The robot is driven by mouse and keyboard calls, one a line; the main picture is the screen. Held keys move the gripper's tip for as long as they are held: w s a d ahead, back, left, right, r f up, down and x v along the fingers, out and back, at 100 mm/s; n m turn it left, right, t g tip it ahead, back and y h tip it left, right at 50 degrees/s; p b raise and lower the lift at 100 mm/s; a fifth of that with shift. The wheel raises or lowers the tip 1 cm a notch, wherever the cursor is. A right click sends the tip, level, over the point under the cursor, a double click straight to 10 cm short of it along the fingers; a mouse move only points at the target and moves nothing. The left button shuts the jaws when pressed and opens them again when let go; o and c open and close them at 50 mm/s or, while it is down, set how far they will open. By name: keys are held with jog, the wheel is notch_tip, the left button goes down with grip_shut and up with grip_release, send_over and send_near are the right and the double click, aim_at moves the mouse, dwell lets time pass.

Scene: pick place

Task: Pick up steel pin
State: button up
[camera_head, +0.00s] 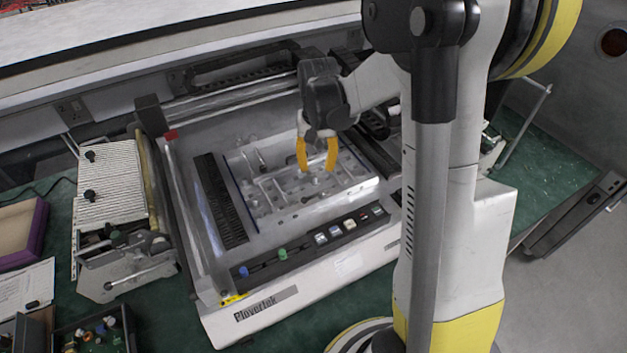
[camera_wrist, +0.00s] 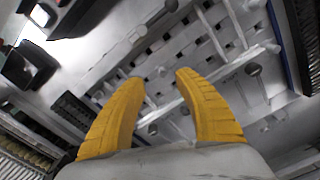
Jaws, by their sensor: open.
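My gripper (camera_head: 317,163) hangs over the tray of the white machine with its two yellow fingers apart. In the wrist view my gripper (camera_wrist: 160,78) shows the same open gap, with nothing held between the fingers. Several small grey metal parts stand or lie in the pale tray (camera_head: 285,222). A round-headed metal piece, perhaps the steel pin (camera_wrist: 253,70), shows right of the fingers in the wrist view. I cannot tell which part is the pin named in the task. The fingers hide part of the tray, and the height above it is unclear.
The machine's front panel (camera_head: 350,222) has coloured knobs and buttons. A black ribbed strip (camera_head: 222,205) runs left of the tray. A ribbed white unit (camera_head: 110,183) stands at left, and a box of small parts (camera_head: 95,335) at bottom left. Green bench top shows around the machine.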

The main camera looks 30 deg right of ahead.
aim_at(315, 176)
jog(key=f, duration=0.2)
jog(key=f+b, duration=0.1)
jog(key=f, duration=0.1)
jog(key=f+b, duration=0.1)
jog(key=shift+w+a+f, duration=0.1)
jog(key=shift+w+f, duration=0.2)
jog(key=shift+f, duration=0.1)
grip_shut()
